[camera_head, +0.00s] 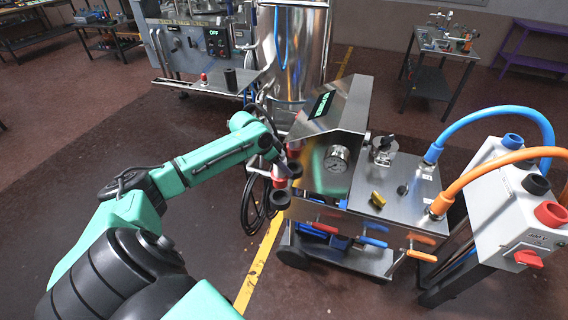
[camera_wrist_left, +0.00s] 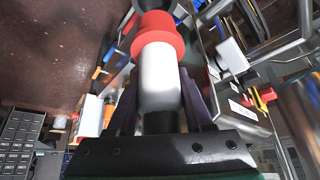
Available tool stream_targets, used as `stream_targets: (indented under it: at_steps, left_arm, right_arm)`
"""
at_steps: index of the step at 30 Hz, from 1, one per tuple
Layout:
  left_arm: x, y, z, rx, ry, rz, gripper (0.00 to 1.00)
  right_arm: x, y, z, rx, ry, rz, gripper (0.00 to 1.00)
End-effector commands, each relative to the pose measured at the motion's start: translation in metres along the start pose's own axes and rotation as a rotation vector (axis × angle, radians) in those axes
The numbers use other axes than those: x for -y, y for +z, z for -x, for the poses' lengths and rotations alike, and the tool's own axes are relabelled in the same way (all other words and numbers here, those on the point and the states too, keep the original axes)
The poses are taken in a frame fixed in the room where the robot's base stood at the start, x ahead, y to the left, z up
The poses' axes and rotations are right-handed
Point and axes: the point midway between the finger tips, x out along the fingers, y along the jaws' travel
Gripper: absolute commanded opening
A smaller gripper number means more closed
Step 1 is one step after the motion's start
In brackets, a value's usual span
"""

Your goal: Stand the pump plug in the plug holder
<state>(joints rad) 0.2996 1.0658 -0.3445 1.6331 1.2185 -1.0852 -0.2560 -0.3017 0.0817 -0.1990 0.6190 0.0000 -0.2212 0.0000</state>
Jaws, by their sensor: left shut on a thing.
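My left gripper (camera_wrist_left: 162,125) is shut on the pump plug (camera_wrist_left: 160,75), a white cylinder with a wide red collar and a dark end. The plug points away from the gripper's palm. In the head view my left gripper (camera_head: 268,152) is at the left side of the steel pump cart, beside red and black round parts (camera_head: 279,198). I cannot tell there which of these are the plug and which the plug holder, or whether they touch. My right gripper is not in view.
The steel cart (camera_head: 345,215) carries a gauge (camera_head: 337,158), a display and coloured handles. Blue (camera_head: 490,112) and orange (camera_head: 480,172) hoses run to a grey box (camera_head: 515,205) on the right. A black cable (camera_head: 252,205) hangs by the gripper.

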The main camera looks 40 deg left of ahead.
Motion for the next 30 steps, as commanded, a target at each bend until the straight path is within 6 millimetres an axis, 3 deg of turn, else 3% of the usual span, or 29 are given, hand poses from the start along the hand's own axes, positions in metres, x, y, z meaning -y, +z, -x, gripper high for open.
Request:
stream_targets:
  at_steps: [30]
  left_arm:
    - [0.0, 0.038, -0.067, -0.001, -0.001, 0.001, 0.0]
  right_arm:
    - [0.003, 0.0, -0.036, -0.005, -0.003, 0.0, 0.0]
